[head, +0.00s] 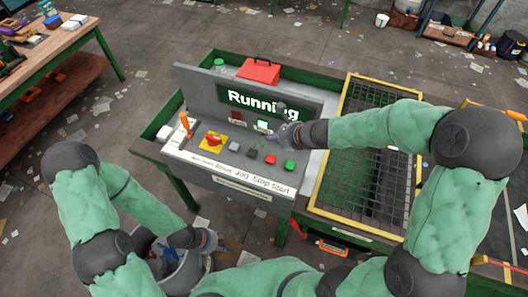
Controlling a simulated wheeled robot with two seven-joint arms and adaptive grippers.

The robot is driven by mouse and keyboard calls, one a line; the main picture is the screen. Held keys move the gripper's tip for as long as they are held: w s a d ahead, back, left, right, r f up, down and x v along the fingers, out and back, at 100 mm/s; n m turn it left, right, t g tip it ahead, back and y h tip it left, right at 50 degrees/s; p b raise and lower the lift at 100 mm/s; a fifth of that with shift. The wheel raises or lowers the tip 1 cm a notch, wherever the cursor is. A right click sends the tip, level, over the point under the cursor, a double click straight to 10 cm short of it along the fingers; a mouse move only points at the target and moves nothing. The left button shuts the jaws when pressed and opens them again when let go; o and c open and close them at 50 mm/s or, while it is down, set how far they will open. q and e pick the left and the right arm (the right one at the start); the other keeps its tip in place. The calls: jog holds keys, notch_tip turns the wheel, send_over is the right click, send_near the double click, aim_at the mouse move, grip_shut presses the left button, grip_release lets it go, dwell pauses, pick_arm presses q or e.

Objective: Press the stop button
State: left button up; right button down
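The control panel (226,181) has a sloped front with a row of buttons labelled Reset, Jog, Stop and Start. The red stop button (270,159) is in the row between a dark button (252,152) and the green start button (289,165). The screen (245,99) reads "Running". My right gripper (268,139) is above and behind the stop button, in front of the screen, apart from the button as far as I can see. Its fingers are too small to read. My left gripper (210,240) hangs low in front of the panel, its fingers unclear.
A green lamp (262,124) is lit. A red box (259,71) sits behind the screen. A yellow-framed mesh (362,95) stands at right.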

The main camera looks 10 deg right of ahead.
aim_at(273, 159)
jog(key=shift+s+d, duration=0.1)
jog(key=shift+s, duration=0.05)
jog(key=shift+f, duration=0.1)
notch_tip(273, 159, down, 9)
jog(key=b, duration=0.8)
jog(key=shift+b, duration=0.35)
dwell(1.0)
jog(key=shift+f+b, duration=0.25)
jog(key=shift+b, duration=0.05)
jog(key=shift+f+b, duration=0.5)
jog(key=shift+f, duration=0.05)
dwell(0.8)
jog(key=shift+r, duration=0.15)
jog(key=shift+r+p, duration=0.8)
jog(key=shift+p, duration=0.05)
